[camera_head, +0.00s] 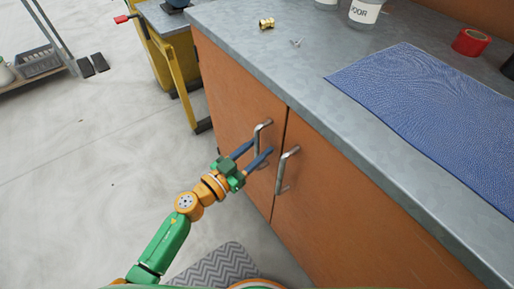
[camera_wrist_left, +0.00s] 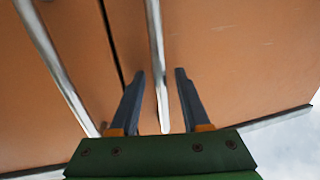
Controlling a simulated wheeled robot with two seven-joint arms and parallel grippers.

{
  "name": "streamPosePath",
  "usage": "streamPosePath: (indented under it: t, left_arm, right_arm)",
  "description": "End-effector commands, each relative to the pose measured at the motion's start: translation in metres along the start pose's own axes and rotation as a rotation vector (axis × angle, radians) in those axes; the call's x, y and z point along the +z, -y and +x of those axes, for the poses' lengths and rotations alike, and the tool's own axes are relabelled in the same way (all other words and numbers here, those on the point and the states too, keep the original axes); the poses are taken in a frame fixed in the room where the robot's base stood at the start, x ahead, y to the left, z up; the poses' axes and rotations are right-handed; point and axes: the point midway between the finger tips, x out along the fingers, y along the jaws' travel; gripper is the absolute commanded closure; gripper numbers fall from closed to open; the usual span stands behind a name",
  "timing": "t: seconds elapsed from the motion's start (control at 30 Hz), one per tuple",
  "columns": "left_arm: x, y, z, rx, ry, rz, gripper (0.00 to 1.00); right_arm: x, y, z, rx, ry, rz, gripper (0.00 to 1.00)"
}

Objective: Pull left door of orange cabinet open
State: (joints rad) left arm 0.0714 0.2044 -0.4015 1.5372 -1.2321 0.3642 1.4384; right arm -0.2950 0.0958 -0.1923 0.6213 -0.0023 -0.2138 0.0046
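The orange cabinet has a left door (camera_head: 228,95) and a right door (camera_head: 345,205), both closed flush, with a dark seam between them. Each has a metal bar handle: the left handle (camera_head: 264,126) and the right handle (camera_head: 285,170). My left gripper (camera_head: 260,147) is at the left door's handle with its fingers open, one on each side of the bar. In the left wrist view the left handle (camera_wrist_left: 156,50) runs between the two fingers (camera_wrist_left: 161,80), with visible gaps on both sides. The right handle (camera_wrist_left: 55,65) lies outside them. My right gripper is not in view.
A grey countertop (camera_head: 245,50) tops the cabinet, with a blue mat (camera_head: 430,115), red tape roll (camera_head: 471,41), brass fitting (camera_head: 267,23) and white-labelled jar (camera_head: 365,12). A yellow-framed bench (camera_head: 178,75) stands behind left. A zigzag mat (camera_head: 225,265) lies on otherwise open floor.

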Motion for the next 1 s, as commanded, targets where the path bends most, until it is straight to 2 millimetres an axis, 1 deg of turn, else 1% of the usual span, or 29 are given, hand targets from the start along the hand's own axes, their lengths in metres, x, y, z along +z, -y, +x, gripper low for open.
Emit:
streamPosePath:
  t: [0.03,0.07,0.1,0.17,0.53,1.0]
  left_arm:
    - [0.0000,0.0001,-0.0001,0.000,0.000,0.000,0.66]
    - [0.0001,0.0001,-0.0002,0.000,0.000,0.000,0.74]
    - [0.0001,0.0001,-0.0002,0.000,0.000,0.000,0.85]
    - [0.0002,0.0001,-0.0003,0.000,0.000,0.000,1.00]
    - [0.0006,0.0000,-0.0005,0.000,0.001,0.000,1.00]
    - [0.0009,0.0000,-0.0006,0.000,0.002,0.000,1.00]
  right_arm:
    - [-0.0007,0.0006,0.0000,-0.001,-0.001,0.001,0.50]
    - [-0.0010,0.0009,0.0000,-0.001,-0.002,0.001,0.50]
    - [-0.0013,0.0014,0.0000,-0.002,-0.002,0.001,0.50]
    - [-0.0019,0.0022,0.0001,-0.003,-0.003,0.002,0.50]
    - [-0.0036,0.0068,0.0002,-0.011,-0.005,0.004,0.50]
    - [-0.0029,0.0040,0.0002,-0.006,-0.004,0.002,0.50]
